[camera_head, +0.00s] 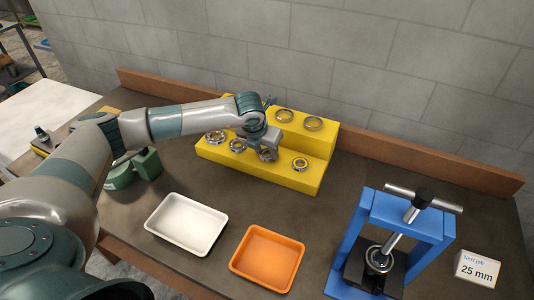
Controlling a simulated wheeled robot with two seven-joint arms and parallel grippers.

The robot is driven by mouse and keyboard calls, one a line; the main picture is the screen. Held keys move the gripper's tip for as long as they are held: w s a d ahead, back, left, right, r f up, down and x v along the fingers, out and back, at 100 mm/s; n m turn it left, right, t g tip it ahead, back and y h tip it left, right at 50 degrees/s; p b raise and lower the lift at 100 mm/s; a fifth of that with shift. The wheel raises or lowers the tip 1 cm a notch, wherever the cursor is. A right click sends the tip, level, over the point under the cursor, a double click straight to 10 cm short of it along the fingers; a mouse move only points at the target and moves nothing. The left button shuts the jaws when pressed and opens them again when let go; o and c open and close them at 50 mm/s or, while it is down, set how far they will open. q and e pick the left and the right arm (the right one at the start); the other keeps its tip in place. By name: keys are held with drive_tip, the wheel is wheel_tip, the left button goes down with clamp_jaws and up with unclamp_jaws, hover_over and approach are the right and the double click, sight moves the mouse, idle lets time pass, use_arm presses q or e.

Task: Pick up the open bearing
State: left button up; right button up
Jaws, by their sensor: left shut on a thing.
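A yellow stepped stand (258,178) holds several metal bearings. Two ring-like bearings lie on its upper step, one (284,115) on the left and one (313,123) on the right. On the lower step are a bearing (214,138) at the left, another (237,145) beside it and one (300,164) at the right. My left gripper (266,152) points down over the lower step, shut on a bearing (267,156) that its fingers partly hide. I cannot tell whether that bearing is clear of the step. My right gripper is not in view.
A white tray (186,249) and an orange tray (267,288) stand empty in front. A blue press (437,228) with a bearing in it stands at the right, beside a "25 mm" card (478,268). Green housing parts (147,163) lie left of the stand.

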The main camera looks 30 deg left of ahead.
use_arm(q)
drive_tip(key=shift+r, duration=0.15)
drive_tip(key=shift+r+b, duration=0.6)
wheel_tip(320, 180, up, 2)
drive_tip(key=shift+r+b, duration=0.15)
drive_tip(key=shift+b, duration=0.75)
drive_tip(key=s+d+r+b, duration=0.1)
drive_tip(key=d+r+b, duration=0.3)
drive_tip(key=d+r, duration=0.3)
drive_tip(key=shift+d+r+b, duration=0.15)
drive_tip(key=shift+d+b, duration=0.2)
drive_tip(key=shift+d, duration=2)
